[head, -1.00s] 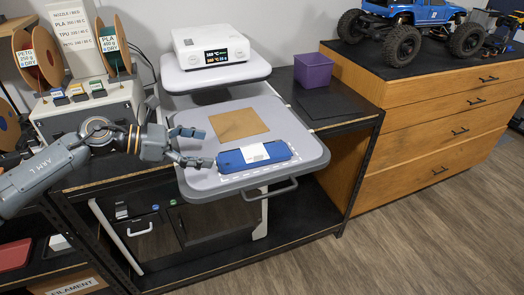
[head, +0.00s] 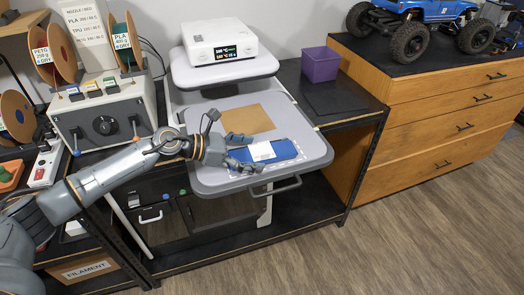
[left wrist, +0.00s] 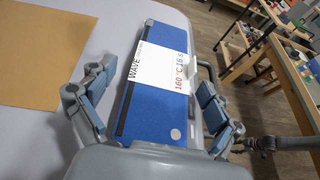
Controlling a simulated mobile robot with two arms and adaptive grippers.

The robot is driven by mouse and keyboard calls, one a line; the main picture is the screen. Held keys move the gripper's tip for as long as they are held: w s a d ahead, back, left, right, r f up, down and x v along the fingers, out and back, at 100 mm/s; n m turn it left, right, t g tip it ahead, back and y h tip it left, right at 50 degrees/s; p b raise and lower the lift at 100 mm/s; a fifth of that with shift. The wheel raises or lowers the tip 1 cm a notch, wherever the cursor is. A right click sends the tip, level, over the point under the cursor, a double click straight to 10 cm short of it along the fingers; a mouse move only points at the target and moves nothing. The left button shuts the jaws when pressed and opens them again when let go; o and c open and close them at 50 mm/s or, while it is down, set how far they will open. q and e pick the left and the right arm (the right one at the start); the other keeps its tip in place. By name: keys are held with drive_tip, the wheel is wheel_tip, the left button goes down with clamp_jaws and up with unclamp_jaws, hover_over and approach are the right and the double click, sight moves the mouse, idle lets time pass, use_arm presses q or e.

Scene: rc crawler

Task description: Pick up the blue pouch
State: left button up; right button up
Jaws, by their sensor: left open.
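The blue pouch (head: 283,149) lies flat on the grey tray of the press (head: 318,157), with a white label across its middle. In the left wrist view the pouch (left wrist: 158,106) runs lengthwise between the fingers, and its label shows "WAVE" and "160 °C". My left gripper (head: 228,145) is open at the pouch's left end. In the left wrist view the open fingers of my left gripper (left wrist: 150,105) stand on either side of the pouch's near part. Whether they touch it I cannot tell.
A brown square sheet (head: 247,119) lies on the tray behind the pouch. The white press head (head: 219,40) with a display stands behind. A purple bin (head: 320,64) sits to the right. A control box with knobs (head: 105,118) and spools are on the left.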

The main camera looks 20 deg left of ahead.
use_arm(q)
drive_tip(key=c, duration=1.1)
drive_tip(key=shift+c, duration=0.7)
use_arm(e)
drive_tip(key=shift+a, duration=0.3)
